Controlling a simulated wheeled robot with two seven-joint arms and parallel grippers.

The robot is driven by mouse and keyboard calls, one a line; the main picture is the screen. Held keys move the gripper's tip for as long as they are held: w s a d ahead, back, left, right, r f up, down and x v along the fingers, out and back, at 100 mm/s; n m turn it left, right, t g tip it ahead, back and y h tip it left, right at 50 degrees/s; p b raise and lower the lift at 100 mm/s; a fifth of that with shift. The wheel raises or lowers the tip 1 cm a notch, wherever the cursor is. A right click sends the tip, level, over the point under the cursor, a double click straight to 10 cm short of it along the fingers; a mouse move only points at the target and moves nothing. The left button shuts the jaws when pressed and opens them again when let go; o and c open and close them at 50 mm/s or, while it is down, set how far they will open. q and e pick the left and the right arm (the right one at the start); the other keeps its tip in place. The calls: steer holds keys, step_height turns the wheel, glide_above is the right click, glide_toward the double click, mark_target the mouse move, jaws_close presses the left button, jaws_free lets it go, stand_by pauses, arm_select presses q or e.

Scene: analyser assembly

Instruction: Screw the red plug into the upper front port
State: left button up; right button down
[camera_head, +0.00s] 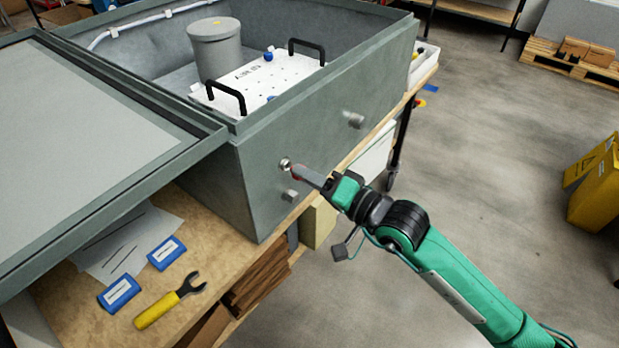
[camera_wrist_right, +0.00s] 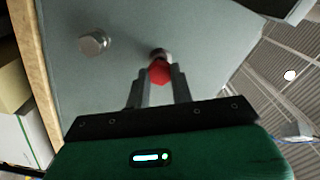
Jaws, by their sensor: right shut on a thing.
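The red plug (camera_wrist_right: 160,72) sits between the fingers of my right gripper (camera_wrist_right: 160,88), at the mouth of a metal port (camera_wrist_right: 160,53) on the grey front wall. In the head view the right gripper (camera_head: 301,172) reaches the front of the grey analyser housing (camera_head: 330,125) from the right. Its fingers are shut on the plug, of which only a little red shows. The upper front port (camera_head: 285,163) is just left of the fingertips. I cannot tell how deep the plug sits. My left gripper is not in view.
A second metal fitting (camera_head: 290,195) lies just below, also seen in the wrist view (camera_wrist_right: 94,42). Another fitting (camera_head: 354,120) sticks out farther right. The open lid (camera_head: 80,150) hangs over the left. A yellow wrench (camera_head: 170,300) and blue boxes (camera_head: 167,253) lie on the wooden bench (camera_head: 215,285).

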steer(key=shift+b, duration=1.1)
stand_by(1.1)
steer(key=shift+w+a+b, duration=0.15)
steer(key=shift+a+b, duration=0.1)
steer(key=shift+b, duration=0.05)
stand_by(0.3)
steer(key=shift+w+a, duration=0.25)
steer(key=shift+a, duration=0.1)
stand_by(0.8)
steer(key=c, duration=1.9)
jaws_free()
jaws_close()
steer(key=m+p, duration=1.6)
steer(key=m, duration=0.8)
steer(key=shift+a+f, duration=0.1)
